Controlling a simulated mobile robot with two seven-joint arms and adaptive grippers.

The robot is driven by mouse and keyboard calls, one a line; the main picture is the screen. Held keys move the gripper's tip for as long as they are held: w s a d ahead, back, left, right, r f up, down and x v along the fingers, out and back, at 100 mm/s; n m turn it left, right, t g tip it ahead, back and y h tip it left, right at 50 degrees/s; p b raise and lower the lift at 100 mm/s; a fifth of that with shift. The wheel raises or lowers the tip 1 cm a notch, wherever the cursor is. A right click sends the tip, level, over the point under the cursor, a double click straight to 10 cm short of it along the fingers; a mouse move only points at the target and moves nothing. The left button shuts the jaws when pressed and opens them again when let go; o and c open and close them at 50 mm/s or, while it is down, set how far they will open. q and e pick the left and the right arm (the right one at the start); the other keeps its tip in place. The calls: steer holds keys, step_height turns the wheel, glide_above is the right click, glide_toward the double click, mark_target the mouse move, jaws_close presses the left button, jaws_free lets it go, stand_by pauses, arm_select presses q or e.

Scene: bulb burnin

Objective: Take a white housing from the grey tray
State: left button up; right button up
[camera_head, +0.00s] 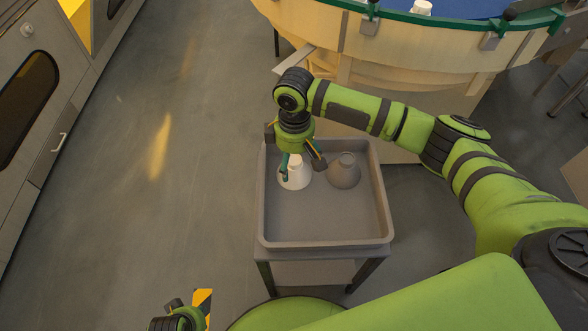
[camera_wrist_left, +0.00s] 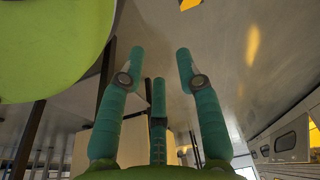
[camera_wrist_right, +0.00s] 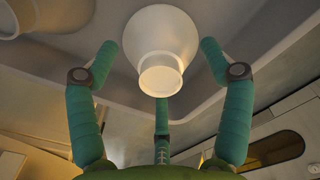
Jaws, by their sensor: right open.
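The grey tray (camera_head: 322,240) stands on a small stand. A white housing (camera_head: 297,176), bell-shaped with a narrow neck, stands in its upper left part. My right gripper (camera_head: 301,168) is open above this housing, partly hiding it. In the right wrist view the white housing (camera_wrist_right: 160,45) lies between the spread fingertips (camera_wrist_right: 160,62), its round neck toward the palm; I see no clear grip on it. My left gripper (camera_head: 183,318) is at the bottom edge of the head view. In the left wrist view its fingers (camera_wrist_left: 160,65) are spread and empty.
A grey housing-like piece (camera_head: 344,172) stands just right of the white one in the tray. The tray's front half is bare. A round table with a green rim (camera_head: 400,22) is behind the tray. Open floor (camera_head: 170,190) lies left.

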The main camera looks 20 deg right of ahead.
steer(key=c, duration=1.4)
steer(key=shift+s, duration=0.1)
steer(key=shift+c, duration=0.2)
